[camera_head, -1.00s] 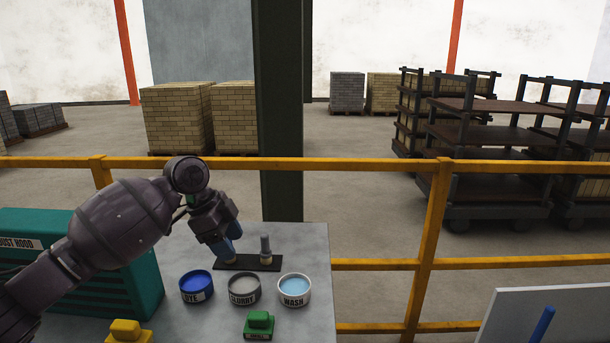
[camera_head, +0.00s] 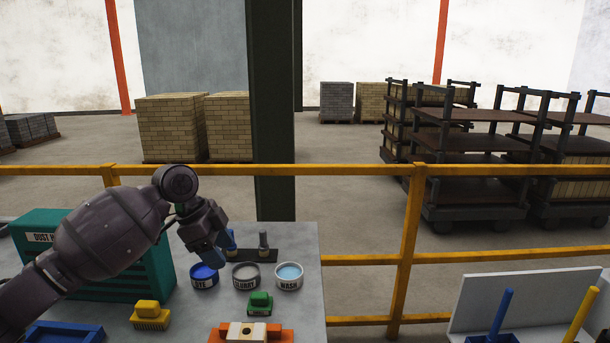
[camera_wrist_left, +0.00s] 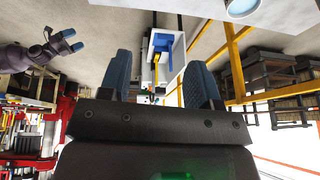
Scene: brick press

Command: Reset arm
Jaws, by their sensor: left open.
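My left gripper (camera_head: 212,258) hangs over the bench near the blue dye tub (camera_head: 204,276) in the head view, its fingers tilted down. In the left wrist view its two blue fingers (camera_wrist_left: 160,72) stand wide apart with nothing gripped between them.
A slurry tub (camera_head: 246,277) and a wash tub (camera_head: 289,277) stand right of the dye tub. A green block (camera_head: 260,303), a yellow brush (camera_head: 149,315) and a teal dust hood (camera_head: 112,266) are on the bench. A yellow rail (camera_head: 350,169) runs behind it.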

